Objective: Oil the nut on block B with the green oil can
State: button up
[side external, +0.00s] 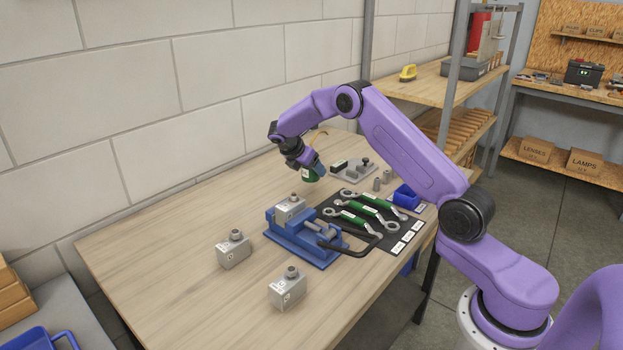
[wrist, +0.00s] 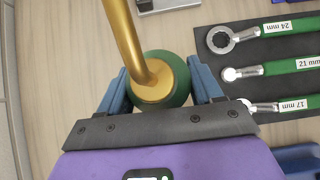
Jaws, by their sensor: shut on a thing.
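The green oil can (wrist: 182,72) with its brass spout is between the two blue fingers of my gripper (wrist: 162,86), which is shut on it. In the side view my gripper (side external: 313,166) holds the can (side external: 308,175) above the table, behind the vise. One grey metal block (side external: 289,211) with a nut on top sits in the blue vise (side external: 290,240). A second block with a nut (side external: 233,252) stands left of the vise, and a third block with a nut (side external: 287,291) stands in front. The block letters are too small to read surely.
A black mat (side external: 400,249) with several green-handled wrenches (wrist: 290,66) lies right of the vise. A grey fixture plate (side external: 352,174), small metal pieces and a blue bin (side external: 406,196) stand toward the back right. The left of the wooden table (side external: 150,250) is clear.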

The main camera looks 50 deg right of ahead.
jog(key=shift+r, duration=0.35)
jog(key=r, duration=1)
jog(key=shift+a, duration=0.25)
jog(key=s+a+n+t+y, duration=0.1)
jog(key=s+a, duration=0.4)
jog(key=a, duration=0.8)
jog(key=s+a+n+y, duration=0.1)
jog(key=s+a, duration=0.5)
jog(key=a, duration=0.7)
notch_tip(320, 180, down, 7)
jog(key=y, duration=0.2)
jog(key=shift+a+y, duration=0.4)
jog(key=shift+a, duration=0.05)
jog(key=shift+s+a+g+y, duration=0.1)
jog(key=shift+a+g+y, duration=0.05)
jog(key=shift+g+y, duration=0.2)
jog(key=shift+a+r+g+y, duration=0.15)
jog(key=shift+r+y, duration=0.2)
jog(key=shift+y, duration=0.6)
jog(key=shift+a+r+g+y, duration=0.1)
jog(key=shift+r+y, duration=0.2)
jog(key=shift+y, duration=0.6)
